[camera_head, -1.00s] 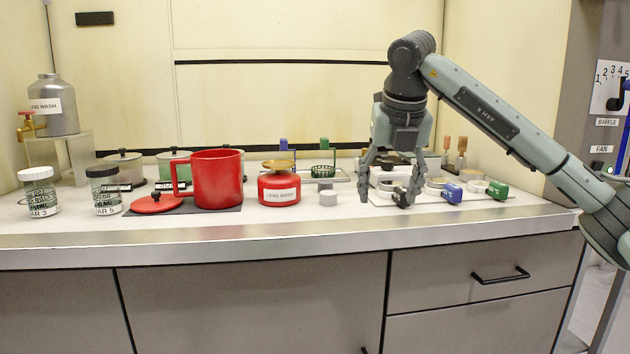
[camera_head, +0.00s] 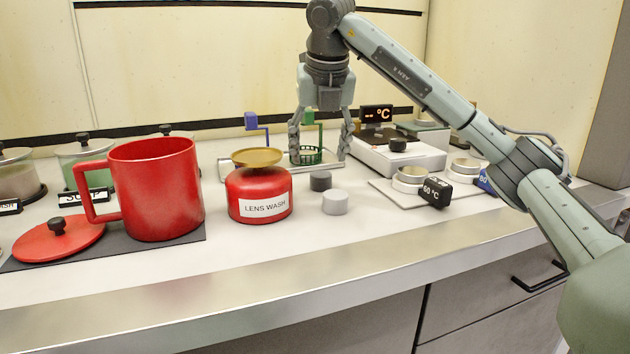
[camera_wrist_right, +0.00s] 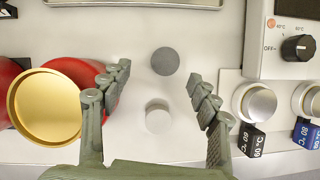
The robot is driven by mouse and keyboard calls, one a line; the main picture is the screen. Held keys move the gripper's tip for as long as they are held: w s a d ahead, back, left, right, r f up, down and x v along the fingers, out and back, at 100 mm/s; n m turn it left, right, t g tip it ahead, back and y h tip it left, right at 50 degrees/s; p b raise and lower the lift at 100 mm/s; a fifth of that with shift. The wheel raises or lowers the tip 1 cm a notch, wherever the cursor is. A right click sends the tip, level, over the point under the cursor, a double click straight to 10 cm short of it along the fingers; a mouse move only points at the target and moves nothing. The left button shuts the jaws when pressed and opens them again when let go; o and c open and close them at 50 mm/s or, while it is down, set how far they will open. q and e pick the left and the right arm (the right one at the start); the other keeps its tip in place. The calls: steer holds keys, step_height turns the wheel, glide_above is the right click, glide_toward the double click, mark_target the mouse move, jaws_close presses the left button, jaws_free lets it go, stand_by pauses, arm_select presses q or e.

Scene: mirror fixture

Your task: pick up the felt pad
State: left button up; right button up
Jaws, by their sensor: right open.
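Two short round pieces lie on the white worktop to the right of the red lens wash pot: a dark grey one (camera_head: 320,181) and a pale grey one (camera_head: 335,202) nearer the front edge. One is likely the felt pad; I cannot tell which. In the right wrist view the dark piece (camera_wrist_right: 165,61) and the pale piece (camera_wrist_right: 158,117) lie between the lines of the spread fingers. My right gripper (camera_head: 319,157) is open and empty, pointing down above and behind them. It also shows in the wrist view (camera_wrist_right: 158,88). My left gripper is not in view.
The red lens wash pot (camera_head: 259,205) with its brass dish (camera_head: 257,157) stands close at the left, beside a red mug (camera_head: 156,190). The worktop in front is clear.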

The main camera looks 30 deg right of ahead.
mark_target(321, 175)
steer(key=shift+d+f, duration=0.1)
steer(key=shift+f, duration=0.2)
steer(key=x, duration=0.4)
steer(key=shift+s+d+f+b, duration=0.15)
steer(key=shift+s+d+b, duration=0.05)
steer(key=shift+d+b, duration=0.1)
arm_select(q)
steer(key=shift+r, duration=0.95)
arm_select(e)
steer(key=shift+w+f, duration=0.2)
steer(key=shift+f, duration=0.2)
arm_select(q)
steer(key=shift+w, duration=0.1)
arm_select(e)
steer(key=c, duration=0.9)
